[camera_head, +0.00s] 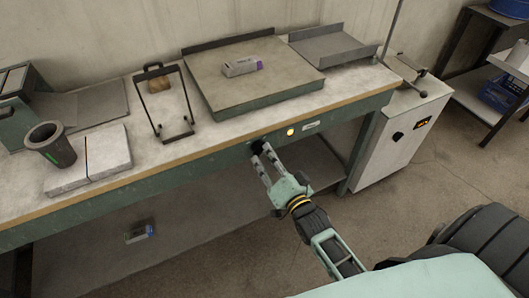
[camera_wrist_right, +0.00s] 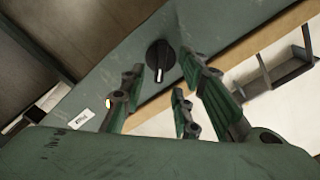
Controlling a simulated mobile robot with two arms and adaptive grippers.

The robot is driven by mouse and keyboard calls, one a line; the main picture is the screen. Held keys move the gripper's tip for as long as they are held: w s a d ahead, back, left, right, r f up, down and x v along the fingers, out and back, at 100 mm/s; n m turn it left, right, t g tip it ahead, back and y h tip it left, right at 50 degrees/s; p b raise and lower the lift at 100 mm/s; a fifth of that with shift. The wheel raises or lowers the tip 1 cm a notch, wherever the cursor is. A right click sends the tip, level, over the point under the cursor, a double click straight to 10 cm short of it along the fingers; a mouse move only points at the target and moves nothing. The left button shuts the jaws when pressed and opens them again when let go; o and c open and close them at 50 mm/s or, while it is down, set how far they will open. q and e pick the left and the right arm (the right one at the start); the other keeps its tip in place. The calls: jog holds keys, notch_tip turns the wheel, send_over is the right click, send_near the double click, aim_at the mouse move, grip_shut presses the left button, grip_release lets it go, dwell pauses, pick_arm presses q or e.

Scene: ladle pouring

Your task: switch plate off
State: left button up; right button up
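The hot plate (camera_head: 215,88) is a wide, flat grey slab on the workbench. A black round knob (camera_head: 257,145) is on the green front panel below it. The knob also shows in the right wrist view (camera_wrist_right: 160,55), with a white mark at its lower end. A yellow indicator light (camera_head: 290,132) glows to the right of the knob. My right gripper (camera_head: 262,155) is in front of the panel, its fingers spread and pointing at the knob. In the wrist view the open fingers (camera_wrist_right: 166,82) appear around and short of the knob; contact cannot be told. My left gripper is not in view.
A small box (camera_head: 242,66) lies on the plate. A white cabinet (camera_head: 402,140) stands right of the bench. The floor in front is mostly clear.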

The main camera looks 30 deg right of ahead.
aim_at(260, 149)
jog(key=shift+w, duration=1.4)
jog(key=shift+c, duration=0.5)
grip_shut()
